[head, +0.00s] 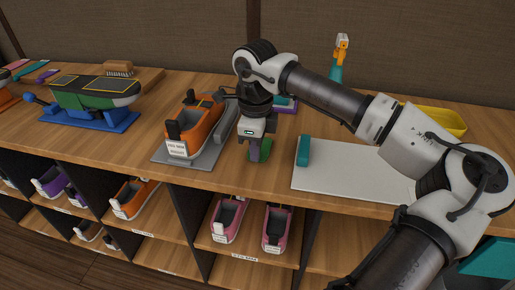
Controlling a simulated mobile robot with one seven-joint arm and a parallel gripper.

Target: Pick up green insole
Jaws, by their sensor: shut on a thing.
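An orange shoe (194,130) stands on a grey tray (185,157) just left. A white board (350,182) with a teal roller (303,150) lies right. Behind are a purple-edged tray (288,105), a yellow tray (440,118) and a spray bottle (337,70). Shelves below hold shoes.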

